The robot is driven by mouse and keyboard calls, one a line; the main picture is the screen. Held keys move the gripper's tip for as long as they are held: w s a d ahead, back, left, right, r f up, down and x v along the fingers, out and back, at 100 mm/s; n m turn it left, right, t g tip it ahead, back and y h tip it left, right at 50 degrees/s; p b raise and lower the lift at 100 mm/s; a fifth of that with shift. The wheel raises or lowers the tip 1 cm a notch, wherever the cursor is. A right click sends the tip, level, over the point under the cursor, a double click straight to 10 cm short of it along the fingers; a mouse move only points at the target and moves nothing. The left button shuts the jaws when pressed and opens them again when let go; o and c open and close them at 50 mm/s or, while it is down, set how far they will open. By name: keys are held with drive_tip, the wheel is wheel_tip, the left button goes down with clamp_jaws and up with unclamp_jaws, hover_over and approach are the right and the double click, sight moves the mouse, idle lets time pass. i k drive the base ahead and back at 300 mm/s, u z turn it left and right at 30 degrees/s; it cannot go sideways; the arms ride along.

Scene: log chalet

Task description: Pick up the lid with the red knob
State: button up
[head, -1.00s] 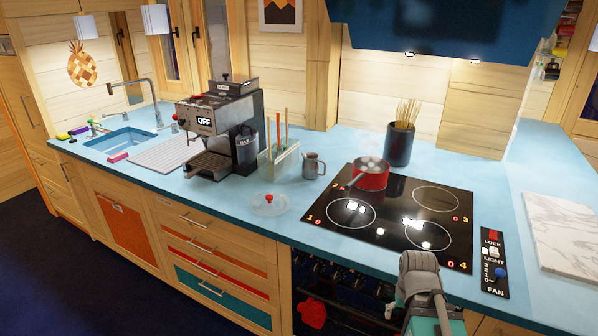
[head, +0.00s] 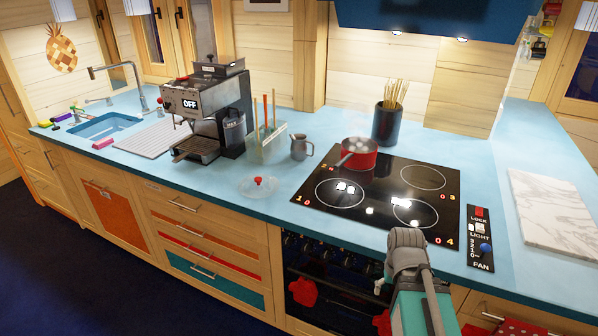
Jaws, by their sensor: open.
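The lid (head: 258,188) is a clear, glass-like disc with a red knob on top. In the head view it lies on the blue countertop, near the front edge and left of the black cooktop. Nothing covers it. My arm shows at the lower right, in front of the counter and well to the right of the lid. A small pale piece sticks out beside my arm, but I cannot make out gripper jaws there. A red pot (head: 360,157) without a lid on it stands on the back left of the cooktop.
The cooktop (head: 385,222) is right of the lid. A metal jug (head: 300,147), a utensil holder (head: 268,147) and a coffee machine (head: 208,110) stand behind it. The counter around the lid is clear. A red mitt (head: 303,292) hangs at the oven front.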

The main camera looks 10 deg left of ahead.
sight(257, 186)
drive_tip(key=k, duration=0.5)
drive_tip(key=u, duration=1.6)
drive_tip(key=i, duration=0.9)
drive_tip(key=u, duration=0.05)
